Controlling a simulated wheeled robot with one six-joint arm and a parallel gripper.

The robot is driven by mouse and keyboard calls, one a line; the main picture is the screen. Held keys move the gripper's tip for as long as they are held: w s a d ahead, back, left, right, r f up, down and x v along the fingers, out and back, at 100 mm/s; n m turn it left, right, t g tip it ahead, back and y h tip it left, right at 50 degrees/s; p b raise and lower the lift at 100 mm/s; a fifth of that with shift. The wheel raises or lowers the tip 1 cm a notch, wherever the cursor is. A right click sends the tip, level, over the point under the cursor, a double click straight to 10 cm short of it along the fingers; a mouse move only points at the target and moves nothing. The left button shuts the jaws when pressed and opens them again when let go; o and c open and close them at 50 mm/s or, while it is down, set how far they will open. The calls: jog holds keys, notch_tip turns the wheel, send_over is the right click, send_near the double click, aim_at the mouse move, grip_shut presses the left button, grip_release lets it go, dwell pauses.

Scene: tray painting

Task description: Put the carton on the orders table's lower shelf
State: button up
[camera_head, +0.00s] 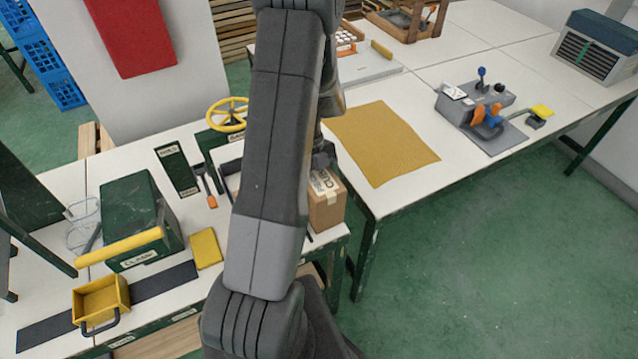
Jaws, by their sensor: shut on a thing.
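The brown carton (326,208) has a pale tape strip and a printed label on top. It shows just right of my arm, near the right end of the left table (215,285); its left part is hidden behind the arm. My gripper (325,160) is mostly hidden by my arm, at the carton's top, and is shut on it. I cannot tell whether the carton touches the tabletop. Brown wood shows below the left table's front edge. Neither table is readably marked as the orders table.
The left table holds a green clamp box (130,215), a yellow bin (101,300), a yellow block (206,248) and a yellow handwheel (227,114). The right table (420,85) bears a mustard mat (382,142) and a grey device (480,115). Green floor (480,260) is clear at right.

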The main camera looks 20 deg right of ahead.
jog(key=shift+f, duration=0.25)
jog(key=o, duration=2)
jog(key=shift+f, duration=0.1)
jog(key=shift+c, duration=0.2)
